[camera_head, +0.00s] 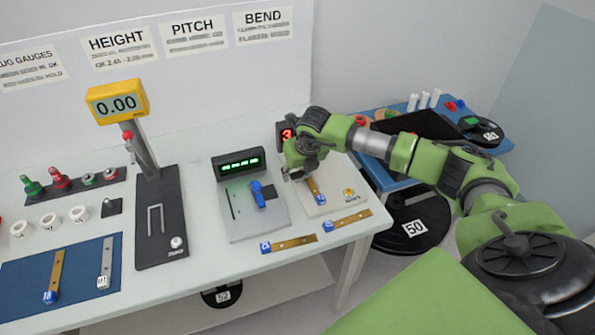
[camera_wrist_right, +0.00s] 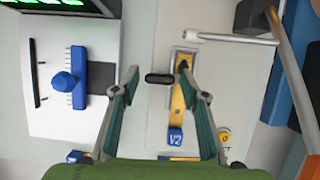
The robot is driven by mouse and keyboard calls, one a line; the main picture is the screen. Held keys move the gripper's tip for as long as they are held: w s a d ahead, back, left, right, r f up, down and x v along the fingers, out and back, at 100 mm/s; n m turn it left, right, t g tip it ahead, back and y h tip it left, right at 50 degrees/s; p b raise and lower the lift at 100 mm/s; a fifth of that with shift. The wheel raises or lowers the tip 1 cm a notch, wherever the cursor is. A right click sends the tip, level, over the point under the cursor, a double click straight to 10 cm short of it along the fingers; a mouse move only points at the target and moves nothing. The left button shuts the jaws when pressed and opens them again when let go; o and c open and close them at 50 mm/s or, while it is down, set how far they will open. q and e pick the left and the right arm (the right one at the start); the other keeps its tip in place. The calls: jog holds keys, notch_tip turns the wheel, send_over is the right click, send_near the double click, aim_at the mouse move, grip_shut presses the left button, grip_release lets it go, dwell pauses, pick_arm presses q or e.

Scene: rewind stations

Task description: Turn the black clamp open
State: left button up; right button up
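The black clamp (camera_wrist_right: 160,78) shows in the right wrist view as a short, dark, rounded bar lying crosswise over the pale fixture plate (camera_wrist_right: 150,120). In the head view my right gripper (camera_head: 303,174) is over the far left part of this plate (camera_head: 345,203) and hides the clamp. In the wrist view its two fingers (camera_wrist_right: 159,72) are apart, one on each side of the clamp. I cannot tell whether either finger touches it. My left gripper is not in view.
A gauge block with a blue slider (camera_head: 262,195) and a green display (camera_head: 238,163) stand left of the plate. Two loose strips (camera_head: 290,243) (camera_head: 347,220) lie in front. A red-digit display (camera_head: 286,133) stands behind. A blue cart (camera_head: 385,180) is at the right.

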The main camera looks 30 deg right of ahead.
jog(key=c, duration=0.7)
jog(key=n+b, duration=0.1)
jog(key=n+y+b, duration=0.1)
jog(key=b, duration=0.1)
jog(key=shift+d+f+n+b, duration=0.15)
jog(key=shift+f+n+b, duration=0.15)
jog(key=shift+n, duration=0.1)
jog(key=n+b, duration=0.1)
jog(key=n+y+b, duration=0.1)
jog(key=n+b, duration=0.1)
jog(key=shift+d+r+n+y, duration=0.1)
jog(key=shift+r+n+y, duration=0.05)
jog(key=shift+n+y, duration=0.15)
jog(key=n+b, duration=0.1)
jog(key=n, duration=0.1)
jog(key=n+g+y+b, duration=0.1)
jog(key=n, duration=0.1)
jog(key=shift+w+n+y, duration=0.15)
jog(key=shift+n+y, duration=0.15)
jog(key=n+g+b, duration=0.1)
jog(key=n, duration=0.1)
jog(key=n+y+b, duration=0.1)
jog(key=n, duration=0.2)
jog(key=shift+d+r+g+b, duration=0.1)
jog(key=shift+r+g+b, duration=0.05)
jog(key=shift+g+b, duration=0.25)
jog(key=shift+n, duration=0.3)
